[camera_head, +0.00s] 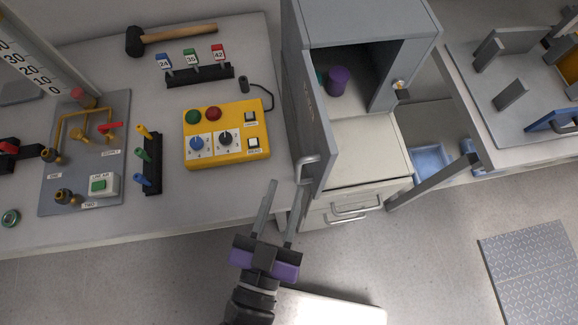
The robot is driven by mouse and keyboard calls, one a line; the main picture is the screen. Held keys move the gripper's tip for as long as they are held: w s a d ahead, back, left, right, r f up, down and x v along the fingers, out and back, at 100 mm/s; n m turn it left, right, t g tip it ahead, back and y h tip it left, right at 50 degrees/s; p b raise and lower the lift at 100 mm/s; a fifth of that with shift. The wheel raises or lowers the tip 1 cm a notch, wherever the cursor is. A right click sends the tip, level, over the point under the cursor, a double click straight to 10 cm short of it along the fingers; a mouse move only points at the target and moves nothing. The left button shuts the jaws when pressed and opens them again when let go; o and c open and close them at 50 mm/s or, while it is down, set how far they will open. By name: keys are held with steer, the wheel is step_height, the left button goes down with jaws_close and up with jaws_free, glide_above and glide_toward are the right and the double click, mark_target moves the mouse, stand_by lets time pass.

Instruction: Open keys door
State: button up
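A grey cabinet (372,18) stands at the top centre on a white drawer unit. Its door (312,110) is swung open toward the left of the opening and is seen nearly edge-on. Faint lettering on the door is too small to read. A pale bar handle (306,169) is near the door's lower end. Inside the cabinet are a purple cylinder (337,81) and a partly hidden teal object (321,76). My gripper (286,186) is below the door with its two long fingers apart. The right fingertip is close to the handle; I cannot tell whether they touch.
The drawer unit (362,150) has bar handles on its front. The table on the left holds a yellow button box (226,135), a hammer (170,39) and a valve panel (85,150). Another bench (490,80) stands at the right.

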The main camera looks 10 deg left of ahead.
steer(key=shift+s, duration=1.65)
steer(key=shift+a, duration=0.1)
steer(key=s+d+g, duration=0.1)
steer(key=s+d, duration=0.3)
steer(key=d, duration=0.8)
steer(key=s+d+g+y, duration=0.1)
steer(key=s+d, duration=0.3)
steer(key=d, duration=0.8)
steer(key=shift+d+r+n+g, duration=0.3)
steer(key=shift+r+n+g, duration=0.1)
steer(key=shift+g, duration=0.2)
steer(key=shift+s+f, duration=0.1)
